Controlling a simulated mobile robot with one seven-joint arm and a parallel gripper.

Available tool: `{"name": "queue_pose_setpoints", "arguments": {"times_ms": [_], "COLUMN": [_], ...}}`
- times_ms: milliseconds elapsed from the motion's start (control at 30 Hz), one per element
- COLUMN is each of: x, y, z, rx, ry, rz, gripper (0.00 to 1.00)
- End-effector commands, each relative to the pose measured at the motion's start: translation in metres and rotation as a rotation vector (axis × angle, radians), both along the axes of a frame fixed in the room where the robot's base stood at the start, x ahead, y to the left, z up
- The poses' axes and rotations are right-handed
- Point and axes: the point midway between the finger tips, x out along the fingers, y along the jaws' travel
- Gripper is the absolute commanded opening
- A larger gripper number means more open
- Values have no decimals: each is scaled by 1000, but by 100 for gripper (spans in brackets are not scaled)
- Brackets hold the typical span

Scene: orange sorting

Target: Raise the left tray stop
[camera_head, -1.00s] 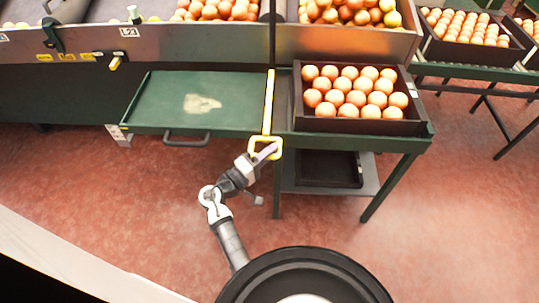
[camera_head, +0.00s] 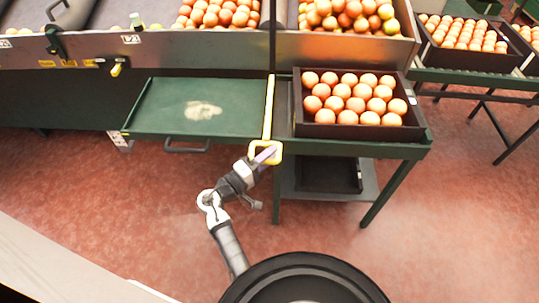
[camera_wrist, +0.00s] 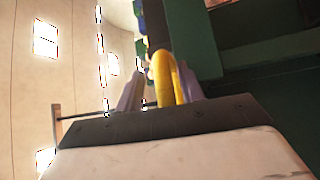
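The yellow tray stop (camera_head: 268,105) is a narrow bar between the empty green tray shelf (camera_head: 165,105) and the dark crate of oranges on the right. It ends at the front in a square yellow loop handle (camera_head: 266,152). My gripper (camera_head: 268,154) is at this loop, with its fingers overlapping it in the head view. In the wrist view, the yellow loop (camera_wrist: 163,75) shows between the two purplish fingers of my gripper (camera_wrist: 160,90), close to the right one. The fingers are apart, with a gap on the left side. I cannot tell whether they touch the loop.
The crate (camera_head: 360,132) of oranges stands on the table right of the bar. A dark tray (camera_head: 328,172) lies on the shelf below. Bins of oranges (camera_head: 346,35) are behind. A black handle (camera_head: 186,149) juts from the green shelf's front. The red floor in front is clear.

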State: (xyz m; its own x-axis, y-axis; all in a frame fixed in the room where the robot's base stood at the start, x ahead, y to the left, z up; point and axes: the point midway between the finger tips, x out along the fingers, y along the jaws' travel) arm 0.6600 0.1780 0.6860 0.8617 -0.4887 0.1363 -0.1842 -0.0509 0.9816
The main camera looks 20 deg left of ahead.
Motion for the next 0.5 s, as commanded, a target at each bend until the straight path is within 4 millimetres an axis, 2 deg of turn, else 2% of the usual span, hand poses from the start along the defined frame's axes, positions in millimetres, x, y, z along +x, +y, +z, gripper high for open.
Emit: {"name": "queue_pose_setpoints", "arguments": {"times_ms": [167,500], "x": [-23,-89], "y": [14,51], "z": [-7,-16], "rx": [-1,1], "ry": [1,0], "rz": [4,4], "gripper": [38,38]}}
